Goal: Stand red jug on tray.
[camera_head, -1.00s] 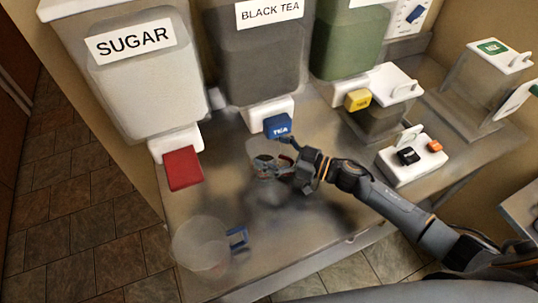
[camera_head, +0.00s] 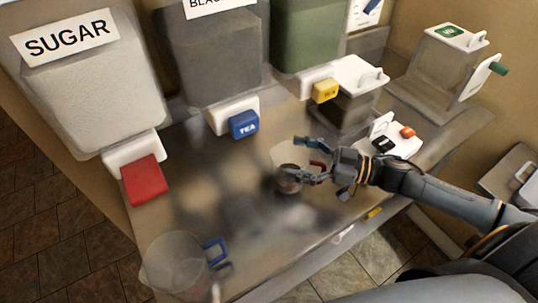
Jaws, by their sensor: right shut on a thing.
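The red jug (camera_head: 284,154) is a clear cup with a red handle (camera_head: 318,166), seen near the middle of the metal counter. My right gripper (camera_head: 302,163) is at the jug's handle side and shut on it. The fingers hide part of the handle and of the jug's lower body. The jug looks roughly upright; I cannot tell whether its base touches the surface. No separate tray stands out from the metal counter top (camera_head: 345,210). My left gripper is not in view.
Another clear jug (camera_head: 172,262) with a blue handle (camera_head: 214,250) stands at the front left. Dispensers with a red tap (camera_head: 144,180), a blue tap (camera_head: 244,124) and a yellow tap (camera_head: 325,91) line the back.

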